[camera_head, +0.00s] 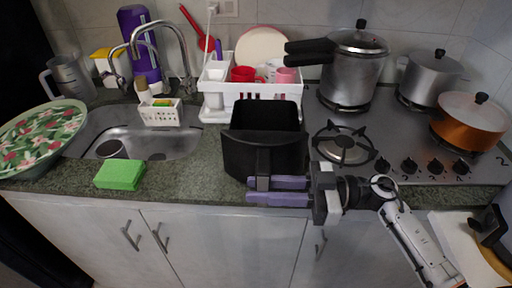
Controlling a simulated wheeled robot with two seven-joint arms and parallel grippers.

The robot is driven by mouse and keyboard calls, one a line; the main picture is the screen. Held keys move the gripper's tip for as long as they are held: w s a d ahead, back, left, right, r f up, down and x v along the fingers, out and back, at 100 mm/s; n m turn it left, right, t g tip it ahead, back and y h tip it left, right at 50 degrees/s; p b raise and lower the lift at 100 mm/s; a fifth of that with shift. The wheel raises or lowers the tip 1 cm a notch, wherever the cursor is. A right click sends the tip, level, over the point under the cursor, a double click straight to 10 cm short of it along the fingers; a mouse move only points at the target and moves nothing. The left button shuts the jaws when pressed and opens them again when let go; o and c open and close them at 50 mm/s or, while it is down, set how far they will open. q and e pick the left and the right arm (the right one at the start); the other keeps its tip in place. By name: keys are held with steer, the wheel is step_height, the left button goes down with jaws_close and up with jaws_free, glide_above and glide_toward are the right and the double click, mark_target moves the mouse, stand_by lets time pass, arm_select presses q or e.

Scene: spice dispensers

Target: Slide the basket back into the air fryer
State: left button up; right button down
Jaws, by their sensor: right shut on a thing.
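The black basket (265,142) is in the middle of the camera_head view, at the counter's front edge, with its open top up and looking empty. Its handle points toward me. My right gripper (262,190) comes in from the right, and its purple fingers are shut on the basket's handle. I cannot tell whether the basket's base touches the counter. I see no air fryer that I can make out for certain. My left gripper is not in view.
A white dish rack (215,104) with cups stands close behind the basket. A gas stove (400,146) with several pots is on the right. A sink (160,143), a green sponge (120,174) and a floral tray (38,139) are on the left.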

mark_target(263, 178)
steer(key=shift+r, duration=1.75)
